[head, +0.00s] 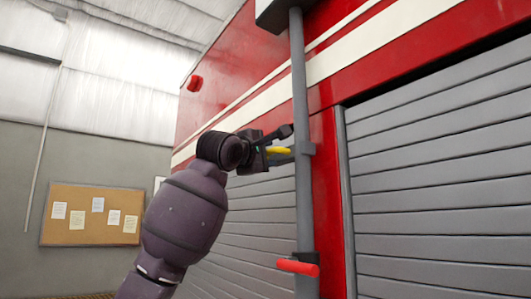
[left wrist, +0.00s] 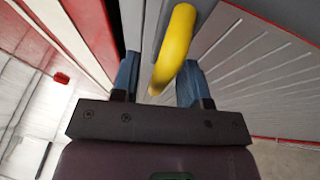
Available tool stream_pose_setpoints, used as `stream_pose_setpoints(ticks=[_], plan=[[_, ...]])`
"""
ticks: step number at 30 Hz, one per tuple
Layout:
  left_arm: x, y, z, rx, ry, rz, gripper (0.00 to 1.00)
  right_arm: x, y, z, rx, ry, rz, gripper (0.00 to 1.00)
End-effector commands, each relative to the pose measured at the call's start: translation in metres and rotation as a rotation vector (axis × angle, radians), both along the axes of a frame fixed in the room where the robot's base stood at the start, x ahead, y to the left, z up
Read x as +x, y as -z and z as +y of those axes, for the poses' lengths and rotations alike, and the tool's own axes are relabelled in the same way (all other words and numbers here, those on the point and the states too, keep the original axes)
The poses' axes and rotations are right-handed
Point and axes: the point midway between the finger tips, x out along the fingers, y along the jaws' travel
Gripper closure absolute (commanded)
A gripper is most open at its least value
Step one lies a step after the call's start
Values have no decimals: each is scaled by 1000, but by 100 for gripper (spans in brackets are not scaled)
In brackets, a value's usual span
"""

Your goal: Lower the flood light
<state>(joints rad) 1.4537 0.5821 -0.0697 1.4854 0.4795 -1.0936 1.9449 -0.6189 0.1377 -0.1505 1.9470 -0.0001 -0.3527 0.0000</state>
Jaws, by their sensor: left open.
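The flood light's grey pole (head: 300,90) stands upright along the side of the red truck. Part of a box (head: 272,13), perhaps the lamp head, shows at its top and is cut off by the picture edge. A yellow handle (head: 279,150) sits at the pole's middle, and a red handle (head: 298,267) sticks out near its lower end. My left gripper (head: 288,143) is open at the yellow handle. In the left wrist view the yellow handle (left wrist: 177,45) curves between the two fingers, which are apart. Whether a finger touches it I cannot tell. My right gripper is not in view.
The red truck side (head: 225,90) with white stripes rises behind the pole. Grey roller shutters (head: 440,170) lie on both sides of it. A cork board (head: 92,228) with papers hangs on the far left wall. The space left of my arm looks free.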

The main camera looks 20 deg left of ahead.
Motion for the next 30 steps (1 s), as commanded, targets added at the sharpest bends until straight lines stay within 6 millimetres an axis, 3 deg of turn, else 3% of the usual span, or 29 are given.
stream_pose_setpoints(ticks=[3, 11, 22, 30], plan=[[0, 0, 0, 0, 0, 0, 59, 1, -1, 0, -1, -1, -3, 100], [0, 0, 0, 0, 0, 0, 99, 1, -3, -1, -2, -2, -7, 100], [0, 5, 0, 0, 0, 0, 100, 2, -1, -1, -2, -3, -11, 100], [0, 42, -1, -1, 3, 3, 100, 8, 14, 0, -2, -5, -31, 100]])
